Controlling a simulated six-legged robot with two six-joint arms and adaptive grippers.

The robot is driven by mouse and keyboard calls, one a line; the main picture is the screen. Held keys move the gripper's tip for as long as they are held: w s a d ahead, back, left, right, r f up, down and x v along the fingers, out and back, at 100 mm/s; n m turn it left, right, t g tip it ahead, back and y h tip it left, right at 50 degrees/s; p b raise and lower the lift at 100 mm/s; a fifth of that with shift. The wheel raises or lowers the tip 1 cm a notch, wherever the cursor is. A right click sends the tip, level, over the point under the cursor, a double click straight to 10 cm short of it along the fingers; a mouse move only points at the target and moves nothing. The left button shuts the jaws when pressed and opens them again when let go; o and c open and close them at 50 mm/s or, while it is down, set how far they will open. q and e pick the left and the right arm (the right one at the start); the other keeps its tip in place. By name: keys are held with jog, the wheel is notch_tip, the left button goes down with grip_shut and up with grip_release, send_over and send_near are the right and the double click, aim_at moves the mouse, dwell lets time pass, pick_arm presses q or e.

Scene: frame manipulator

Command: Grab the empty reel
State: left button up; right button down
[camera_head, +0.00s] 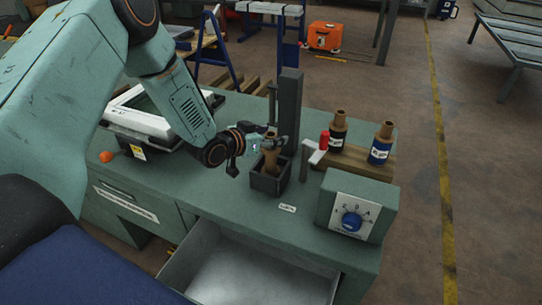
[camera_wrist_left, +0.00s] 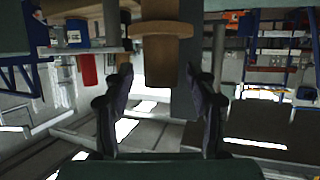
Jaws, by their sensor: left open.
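The empty reel (camera_head: 271,158) is bare brown and stands upright in a small dark square box (camera_head: 268,184) on the green bench. Its lower part is hidden by the box. My left gripper (camera_head: 262,142) is open at the reel's upper part, coming in from the left. In the left wrist view the bare reel (camera_wrist_left: 160,60) shows ahead and at the top, in line with the gap between the two open fingers (camera_wrist_left: 158,78). I cannot tell whether the fingers touch it. My right gripper is not in view.
Two wound reels, one black (camera_head: 337,132) and one blue (camera_head: 380,146), stand on a wooden block at the right. A grey post (camera_head: 289,105) rises behind the box. An open drawer (camera_head: 250,275) juts out in front.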

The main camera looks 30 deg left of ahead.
pick_arm(q)
jog(key=shift+w+a+f, duration=0.1)
jog(key=shift+f, duration=0.05)
jog(key=shift+c, duration=0.9)
jog(key=c, duration=0.5)
grip_shut()
